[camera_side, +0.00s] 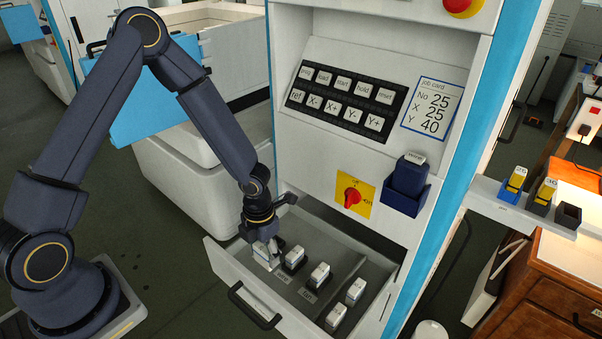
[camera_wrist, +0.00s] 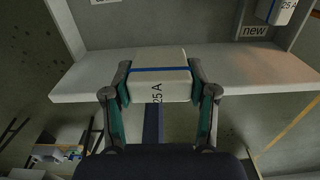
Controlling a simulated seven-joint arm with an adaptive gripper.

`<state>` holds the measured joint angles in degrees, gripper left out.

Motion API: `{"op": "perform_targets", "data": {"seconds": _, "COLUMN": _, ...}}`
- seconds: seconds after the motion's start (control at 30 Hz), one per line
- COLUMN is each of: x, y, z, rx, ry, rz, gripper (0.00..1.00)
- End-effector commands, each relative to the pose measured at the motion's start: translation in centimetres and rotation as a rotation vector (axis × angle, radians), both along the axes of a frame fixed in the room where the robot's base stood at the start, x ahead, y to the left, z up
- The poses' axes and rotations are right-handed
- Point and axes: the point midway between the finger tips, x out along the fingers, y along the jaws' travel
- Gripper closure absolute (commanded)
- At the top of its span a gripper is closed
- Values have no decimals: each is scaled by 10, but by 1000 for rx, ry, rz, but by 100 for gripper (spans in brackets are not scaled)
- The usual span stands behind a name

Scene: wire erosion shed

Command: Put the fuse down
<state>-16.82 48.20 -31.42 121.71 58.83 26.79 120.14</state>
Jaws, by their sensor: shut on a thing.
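My gripper (camera_wrist: 161,92) is shut on a white fuse (camera_wrist: 160,85) with a blue stripe and "25 A" on its side. In the side view my gripper (camera_side: 266,247) is low at the left end of the open drawer (camera_side: 228,270), and the held fuse (camera_side: 262,252) shows white there. In the wrist view the fuse overlaps the pale drawer wall (camera_wrist: 75,84); whether it touches anything below, I cannot tell. Another 25 A fuse (camera_wrist: 276,9) stands by a "new" label (camera_wrist: 255,31).
Several white fuses stand in the drawer, including a middle one (camera_side: 318,275) and a front one (camera_side: 335,317). The machine's panel has keys (camera_side: 344,105), a job card (camera_side: 432,108) and a red switch (camera_side: 352,195).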

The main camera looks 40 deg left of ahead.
Motion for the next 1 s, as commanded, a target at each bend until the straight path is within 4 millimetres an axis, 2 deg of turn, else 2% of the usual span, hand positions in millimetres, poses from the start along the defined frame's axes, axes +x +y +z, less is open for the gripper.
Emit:
{"op": "perform_targets", "data": {"seconds": 0.13, "x": -8, "y": -2, "z": -18, "rx": 3, "ry": 3, "rz": 11, "gripper": 85}}
{"op": "perform_targets", "data": {"seconds": 0.3, "x": -8, "y": 0, "z": -52, "rx": 2, "ry": 3, "rz": 19, "gripper": 85}}
{"op": "perform_targets", "data": {"seconds": 0.7, "x": -7, "y": 0, "z": -104, "rx": 2, "ry": 1, "rz": 21, "gripper": 85}}
{"op": "perform_targets", "data": {"seconds": 1.0, "x": -7, "y": 1, "z": -108, "rx": 3, "ry": 0, "rz": 24, "gripper": 85}}
